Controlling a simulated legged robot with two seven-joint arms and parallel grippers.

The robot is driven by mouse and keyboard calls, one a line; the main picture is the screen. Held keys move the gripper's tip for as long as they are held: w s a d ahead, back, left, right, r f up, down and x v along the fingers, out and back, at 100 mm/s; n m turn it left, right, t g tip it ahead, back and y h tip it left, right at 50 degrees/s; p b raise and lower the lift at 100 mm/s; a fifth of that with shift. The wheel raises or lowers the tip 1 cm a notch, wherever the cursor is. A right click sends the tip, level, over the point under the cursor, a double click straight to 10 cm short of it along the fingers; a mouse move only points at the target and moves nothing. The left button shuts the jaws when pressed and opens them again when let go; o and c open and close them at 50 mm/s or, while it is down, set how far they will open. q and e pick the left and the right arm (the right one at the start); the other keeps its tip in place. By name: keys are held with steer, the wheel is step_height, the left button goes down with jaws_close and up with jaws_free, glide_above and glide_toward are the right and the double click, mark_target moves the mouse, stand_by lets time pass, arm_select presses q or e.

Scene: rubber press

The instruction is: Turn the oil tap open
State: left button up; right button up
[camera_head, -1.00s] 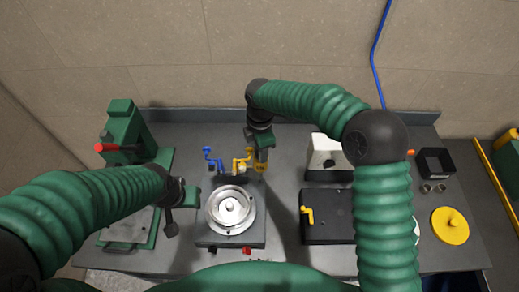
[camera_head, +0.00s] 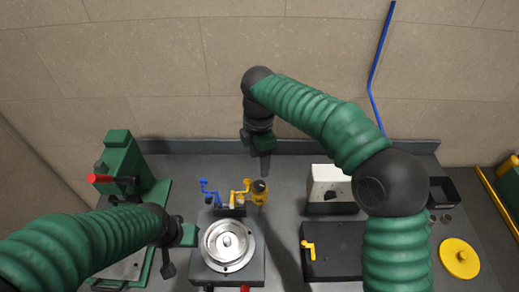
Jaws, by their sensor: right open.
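A yellow tap (camera_head: 239,190) and a blue tap (camera_head: 209,191) stand side by side behind a round metal press dish (camera_head: 227,243). A small yellow piece with a dark top (camera_head: 260,191) stands just right of the yellow tap. No label shows which one is the oil tap. My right gripper (camera_head: 263,167) points down behind the yellow tap, apart from it; it is open and empty. My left gripper (camera_head: 178,247) is left of the dish, over the bench; its fingers are too small to judge.
A green press with a red handle (camera_head: 100,179) stands at the left. A white box (camera_head: 329,184) and a dark box with a yellow handle (camera_head: 308,248) are on the right. A yellow disc (camera_head: 459,258) lies farther right. The wall is close behind the bench (camera_head: 180,171).

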step_height(320, 180, up, 6)
glide_above(259, 184)
steer(key=shift+w+r, duration=0.1)
steer(key=shift+w, duration=0.1)
steer(key=f+m, duration=0.3)
steer(key=f, duration=0.2)
steer(key=f+m+p, duration=0.1)
steer(key=f+m, duration=0.2)
steer(key=f, duration=0.3)
steer(key=f+m+p, duration=0.1)
steer(key=f+m, duration=0.3)
steer(key=f, duration=0.2)
steer(key=shift+s, duration=0.2)
jaws_close()
